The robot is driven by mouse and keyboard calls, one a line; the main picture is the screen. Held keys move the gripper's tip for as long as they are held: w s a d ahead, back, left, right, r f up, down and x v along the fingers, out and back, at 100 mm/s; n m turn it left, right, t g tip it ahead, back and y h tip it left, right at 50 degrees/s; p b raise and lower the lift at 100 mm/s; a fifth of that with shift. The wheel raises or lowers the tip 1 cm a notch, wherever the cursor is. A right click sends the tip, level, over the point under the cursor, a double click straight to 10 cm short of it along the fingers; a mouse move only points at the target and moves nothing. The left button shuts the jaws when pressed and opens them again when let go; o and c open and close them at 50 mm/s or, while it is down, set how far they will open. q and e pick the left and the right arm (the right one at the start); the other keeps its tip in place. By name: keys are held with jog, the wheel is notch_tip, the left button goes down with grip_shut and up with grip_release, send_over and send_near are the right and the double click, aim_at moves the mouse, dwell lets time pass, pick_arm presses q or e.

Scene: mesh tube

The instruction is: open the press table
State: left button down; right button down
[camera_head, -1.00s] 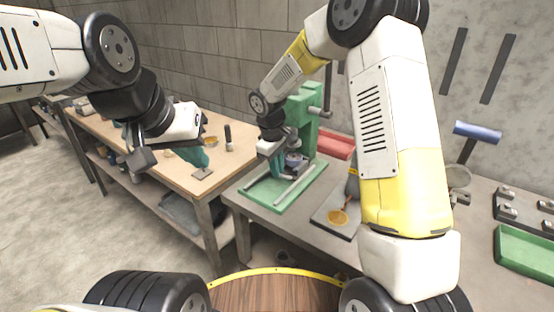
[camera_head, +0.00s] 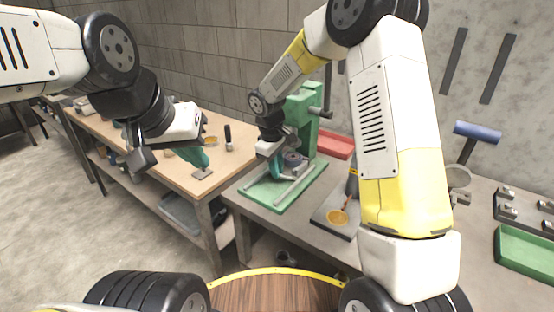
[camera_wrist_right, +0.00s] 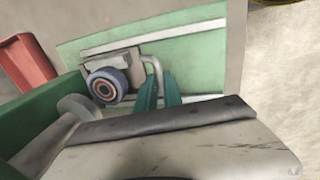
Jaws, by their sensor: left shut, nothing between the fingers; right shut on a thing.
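The green press (camera_head: 303,115) stands on the grey bench, with two pale rails on its green base plate (camera_head: 317,174). Its table (camera_head: 299,168) sits on the rails, carrying a round dark ring piece (camera_head: 293,159); the ring shows in the right wrist view (camera_wrist_right: 104,87). A bent metal handle (camera_wrist_right: 153,72) sticks out from the table. My right gripper (camera_head: 275,167) is shut on this handle; its teal fingers (camera_wrist_right: 159,94) partly hide the rod. My left gripper (camera_head: 198,158) is shut and empty above the wooden bench, away from the press.
A red tray (camera_head: 336,145) lies behind the press. A green tray (camera_head: 524,250) is farther right. The wooden bench (camera_head: 230,165) stands left.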

jog(key=s+a, duration=0.2)
jog(key=s, duration=0.1)
jog(key=s+a, duration=0.2)
jog(key=s, duration=0.1)
jog(key=s+a, duration=0.3)
jog(key=shift+s+r, duration=0.1)
jog(key=shift+s, duration=0.1)
jog(key=c, duration=1.5)
grip_release()
jog(key=r, duration=0.5)
jog(key=s+r, duration=0.1)
jog(key=r, duration=0.1)
jog(key=shift+s+a+r, duration=0.1)
jog(key=shift+a+r, duration=0.2)
